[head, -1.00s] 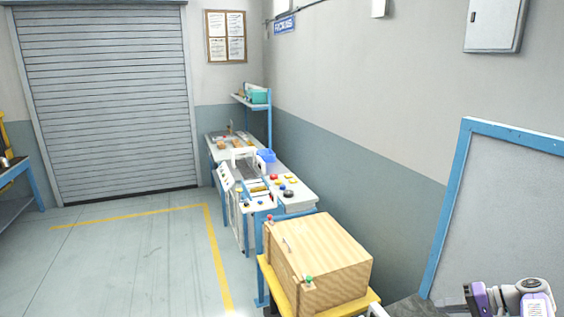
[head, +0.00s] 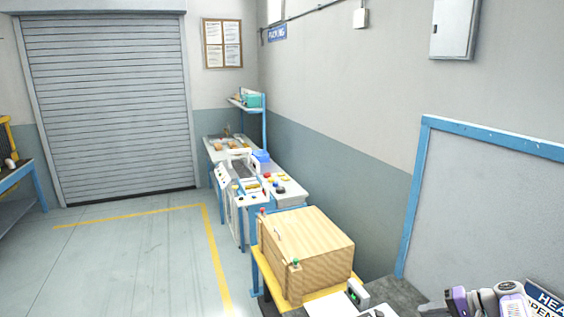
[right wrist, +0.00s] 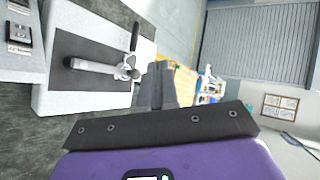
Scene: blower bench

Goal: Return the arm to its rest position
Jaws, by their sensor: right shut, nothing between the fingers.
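My right gripper (right wrist: 162,76) is in the right wrist view, its dark fingers closed together and empty, pointing away over the bench area. In the head view, purple and grey parts of my right arm (head: 488,301) show at the bottom right corner, beside the grey worktop. The fingers cannot be made out there. In the right wrist view, a white unit with a dark grey pad and a metal lever (right wrist: 95,67) lies left of the fingers, apart from them. My left gripper is in neither view.
A wooden box (head: 309,250) stands on a yellow-topped stand (head: 259,272), with a white device with a green light (head: 357,293) near it. A workbench (head: 288,198) runs along the wall. A blue-framed panel (head: 411,205) stands right. Floor at left (head: 130,260) is clear.

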